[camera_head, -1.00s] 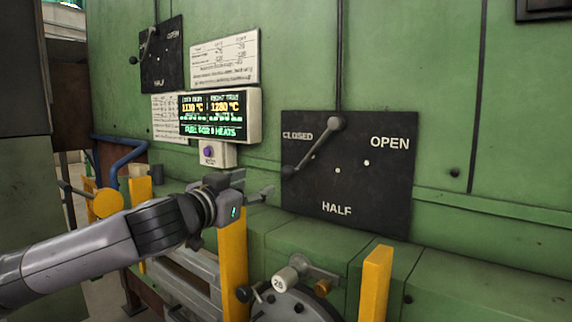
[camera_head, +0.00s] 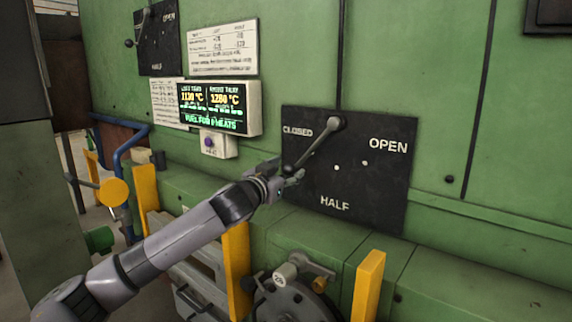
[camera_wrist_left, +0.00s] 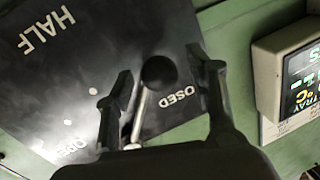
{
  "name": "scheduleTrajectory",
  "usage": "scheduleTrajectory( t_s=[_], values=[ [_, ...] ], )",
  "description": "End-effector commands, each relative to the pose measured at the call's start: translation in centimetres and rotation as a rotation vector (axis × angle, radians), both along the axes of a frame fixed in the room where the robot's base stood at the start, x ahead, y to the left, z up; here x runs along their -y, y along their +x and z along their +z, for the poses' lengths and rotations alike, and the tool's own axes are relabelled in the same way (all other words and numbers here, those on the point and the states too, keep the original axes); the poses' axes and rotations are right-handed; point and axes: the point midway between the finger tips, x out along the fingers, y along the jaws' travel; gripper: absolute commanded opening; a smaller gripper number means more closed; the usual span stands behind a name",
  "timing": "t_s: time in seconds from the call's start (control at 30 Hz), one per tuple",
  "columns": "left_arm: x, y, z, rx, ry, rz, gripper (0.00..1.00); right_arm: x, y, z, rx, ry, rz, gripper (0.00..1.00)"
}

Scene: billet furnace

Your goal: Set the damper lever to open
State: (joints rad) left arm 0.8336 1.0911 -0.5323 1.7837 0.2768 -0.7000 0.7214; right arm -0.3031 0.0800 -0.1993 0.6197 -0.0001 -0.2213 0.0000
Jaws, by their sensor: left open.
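The damper lever (camera_head: 318,143) is a metal rod pivoted at the top of a black plate (camera_head: 372,190) marked CLOSED, OPEN and HALF. It slants down-left, toward the CLOSED side. My left gripper (camera_head: 291,176) is at the lever's lower end, at the plate's left edge. In the left wrist view the lever's black ball knob (camera_wrist_left: 159,73) lies between the two open fingers (camera_wrist_left: 165,88), with the rod running down from it. The fingers do not appear closed on it. In the head view the gripper partly hides the knob. My right gripper is not in view.
A second lever plate (camera_head: 158,45) is at the upper left. A lit display (camera_head: 212,103) and a box with a purple button (camera_head: 210,143) are left of the damper plate. Yellow posts (camera_head: 368,285) and a handwheel (camera_head: 290,303) stand below.

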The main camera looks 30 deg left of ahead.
Motion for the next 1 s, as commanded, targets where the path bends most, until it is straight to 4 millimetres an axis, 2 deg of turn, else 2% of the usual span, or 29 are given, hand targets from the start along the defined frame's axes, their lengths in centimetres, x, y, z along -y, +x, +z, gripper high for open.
scheduleTrajectory(
  t_s=[0.33,1.0],
  values=[
    [-0.03,0.34,-0.07,-0.001,0.0,0.0,0.5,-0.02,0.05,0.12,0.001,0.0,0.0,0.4],
    [-0.06,0.3,-0.04,0.0,0.0,0.0,0.05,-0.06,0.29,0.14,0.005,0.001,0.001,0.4]
  ],
)
